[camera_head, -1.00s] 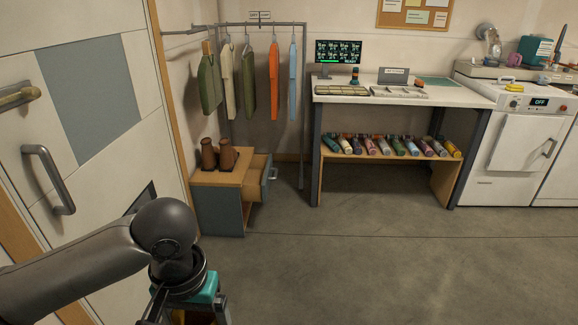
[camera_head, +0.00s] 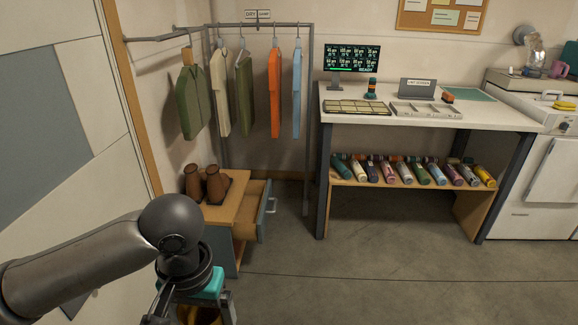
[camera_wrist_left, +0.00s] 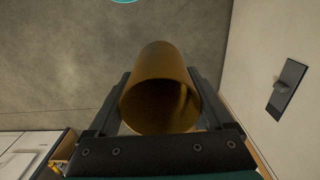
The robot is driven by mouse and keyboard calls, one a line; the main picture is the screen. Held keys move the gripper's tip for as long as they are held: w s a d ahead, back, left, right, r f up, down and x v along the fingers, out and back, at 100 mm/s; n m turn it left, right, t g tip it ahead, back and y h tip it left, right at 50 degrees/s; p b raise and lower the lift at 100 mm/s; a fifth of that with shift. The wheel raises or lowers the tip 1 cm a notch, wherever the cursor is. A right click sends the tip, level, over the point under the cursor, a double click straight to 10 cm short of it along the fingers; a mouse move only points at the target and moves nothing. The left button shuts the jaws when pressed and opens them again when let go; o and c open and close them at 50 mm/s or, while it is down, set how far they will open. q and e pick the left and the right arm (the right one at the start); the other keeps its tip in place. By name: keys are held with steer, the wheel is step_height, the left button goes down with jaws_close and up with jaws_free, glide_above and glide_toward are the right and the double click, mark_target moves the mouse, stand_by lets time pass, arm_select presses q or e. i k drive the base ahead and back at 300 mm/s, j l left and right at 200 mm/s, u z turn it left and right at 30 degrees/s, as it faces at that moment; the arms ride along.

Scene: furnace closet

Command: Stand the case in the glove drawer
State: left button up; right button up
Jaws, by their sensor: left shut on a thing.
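The case (camera_wrist_left: 160,95) is a brown, hollow, open-ended cylinder. My left gripper (camera_wrist_left: 160,88) is shut on it, with one dark finger on each side. In the head view only a little of the case (camera_head: 200,317) shows at the bottom edge, below my left gripper (camera_head: 195,308). The glove drawer (camera_head: 264,213) is pulled out of a small wooden cabinet, toward the right. Its wooden inside shows partly and looks empty there; its grey front has a handle. The gripper is apart from the drawer, nearer to me. My right gripper is not in view.
Two brown boot-like things (camera_head: 207,185) stand on the cabinet top (camera_head: 222,212). Garments (camera_head: 240,95) hang on a rail above. A white workbench (camera_head: 430,115) with several bottles on its lower shelf stands right of the drawer. A wall and door are close on my left. The floor (camera_head: 380,285) ahead is clear.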

mark_target(250, 219)
steer(key=i, duration=1.2)
steer(key=i+u, duration=0.1)
steer(key=i, duration=0.5)
steer(key=i+l+u, duration=0.1)
steer(key=i, duration=0.55)
steer(key=i+l+u, duration=0.15)
steer(key=i+u, duration=0.2)
steer(key=i+l+u, duration=0.55)
steer(key=i+u, duration=0.15)
steer(key=i, duration=0.05)
